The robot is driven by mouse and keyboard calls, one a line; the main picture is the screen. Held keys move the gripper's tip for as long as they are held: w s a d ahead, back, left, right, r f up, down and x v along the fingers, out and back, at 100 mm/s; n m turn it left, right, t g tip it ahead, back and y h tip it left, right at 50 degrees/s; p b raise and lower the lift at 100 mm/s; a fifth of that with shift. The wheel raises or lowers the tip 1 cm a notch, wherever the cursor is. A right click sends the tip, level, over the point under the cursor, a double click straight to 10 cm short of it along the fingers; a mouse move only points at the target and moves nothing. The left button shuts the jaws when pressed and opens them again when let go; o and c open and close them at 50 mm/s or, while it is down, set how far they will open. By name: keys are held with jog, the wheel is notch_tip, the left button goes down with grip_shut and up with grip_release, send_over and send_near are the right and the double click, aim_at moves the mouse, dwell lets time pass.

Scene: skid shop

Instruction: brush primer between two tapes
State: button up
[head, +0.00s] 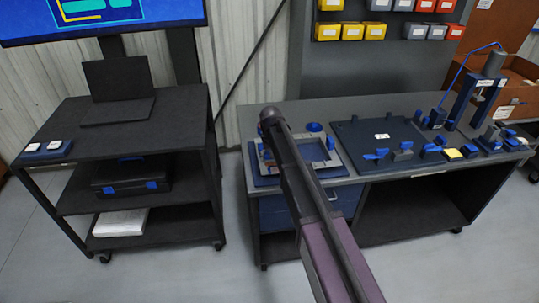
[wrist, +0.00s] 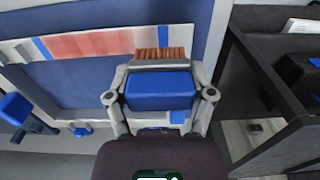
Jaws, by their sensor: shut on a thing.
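My gripper (wrist: 160,92) is shut on a brush with a blue block handle (wrist: 160,91) and brown bristles (wrist: 158,54). In the wrist view the bristles overlap the lower edge of a pale strip; I cannot tell if they touch it. The strip carries a streaky reddish primer patch (wrist: 90,43). One blue tape (wrist: 40,48) crosses the strip at the left end of the patch.
The frame lies at the left end of a grey bench (head: 353,171). A dark board (head: 375,145) with blue and grey fixtures lies to its right. A dark cart (head: 185,118) with a laptop stands at left, with a floor gap between. Bins (head: 327,32) hang behind the bench.

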aim_at(272, 164)
notch_tip(272, 164, down, 4)
jog(key=b, duration=0.3)
jog(key=shift+r, duration=0.2)
jog(key=shift+w+d+r, duration=0.1)
jog(key=shift+d+r, duration=0.05)
jog(key=shift+d, duration=0.5)
jog(key=shift+w+d, duration=0.2)
jog(key=shift+d, duration=0.5)
jog(key=shift+w+d, duration=0.2)
jog(key=shift+d, duration=0.45)
jog(key=shift+a, duration=0.15)
jog(key=shift+s+a, duration=0.2)
jog(key=shift+a, duration=0.6)
jog(key=shift+s+a, duration=0.2)
jog(key=shift+a, duration=0.55)
jog(key=shift+s+a+r+p, duration=0.1)
jog(key=shift+a+r+p, duration=0.2)
jog(key=shift+r+p, duration=0.6)
notch_tip(272, 164, up, 6)
jog(key=p, duration=0.6)
jog(key=shift+f, duration=0.25)
jog(key=shift+f, duration=0.1)
